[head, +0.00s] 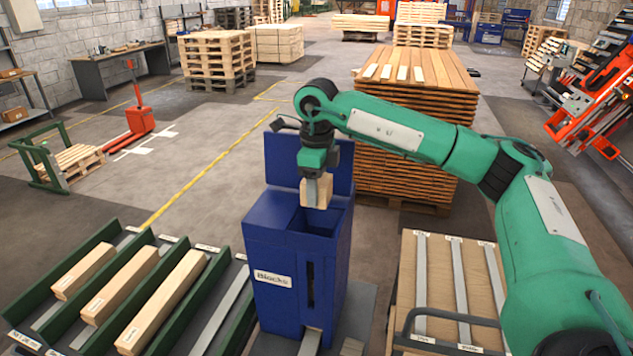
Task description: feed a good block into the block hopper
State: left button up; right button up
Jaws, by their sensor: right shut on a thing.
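The blue block hopper (268,315), labelled "Blocks", stands in the front middle with its open top facing up. My right gripper (318,190) hangs just above the hopper's opening and is shut on a pale wooden block (327,191). The block is upright, and its lower end is close to the mouth; I cannot tell whether it reaches inside. The gripper hides part of the block. My left gripper is not in view.
A green rack (60,270) with several wooden beams stands at the left front. A board with metal strips (436,262) lies at the right front, below my right arm. A tall stack of planks (400,165) stands behind the hopper.

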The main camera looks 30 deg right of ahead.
jog(key=shift+s+f+b, duration=0.3)
jog(key=shift+f+b, duration=0.1)
jog(key=shift+f, duration=0.4)
jog(key=f, duration=0.1)
jog(key=f+b, duration=0.2)
jog(key=shift+w, duration=0.25)
notch_tip(320, 180, down, 3)
jog(key=b, duration=0.2)
jog(key=shift+b, duration=0.3)
jog(key=shift+s, duration=0.1)
jog(key=shift+f+b, duration=0.8)
jog(key=shift+f, duration=0.05)
dwell(0.7)
